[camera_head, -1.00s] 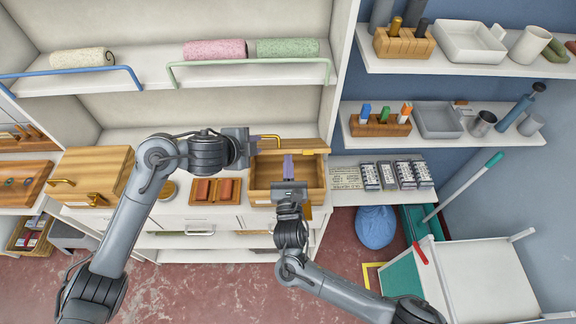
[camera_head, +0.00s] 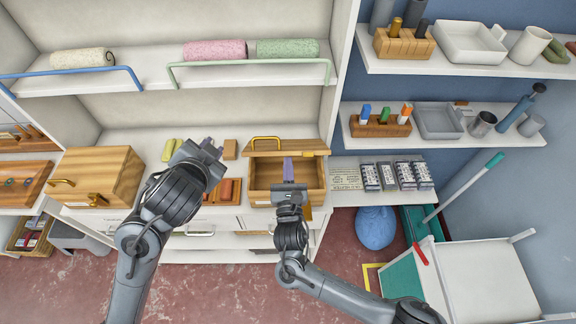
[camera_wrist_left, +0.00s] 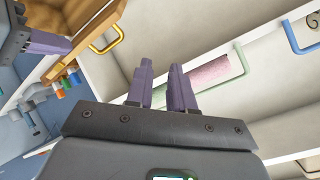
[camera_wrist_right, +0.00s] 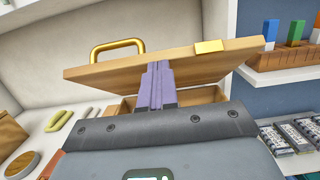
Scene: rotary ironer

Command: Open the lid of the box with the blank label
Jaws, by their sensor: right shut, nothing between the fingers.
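A wooden box (camera_head: 262,196) stands open on the counter. Its lid (camera_head: 300,148) is raised and tilted at the back, with a gold handle (camera_head: 264,140); the right wrist view shows the lid (camera_wrist_right: 150,70) with a gold plate on its edge. My right gripper (camera_head: 288,162) is shut and empty, its fingers over the box opening and in front of the lid; contact is unclear. My left gripper (camera_head: 212,146) is open and empty, left of the box and apart from it. A second wooden box (camera_head: 108,172) at left is closed. I cannot make out a blank label.
A shelf with rolled towels (camera_head: 215,50) hangs above. Several patterned packs (camera_head: 388,176) lie right of the open box.

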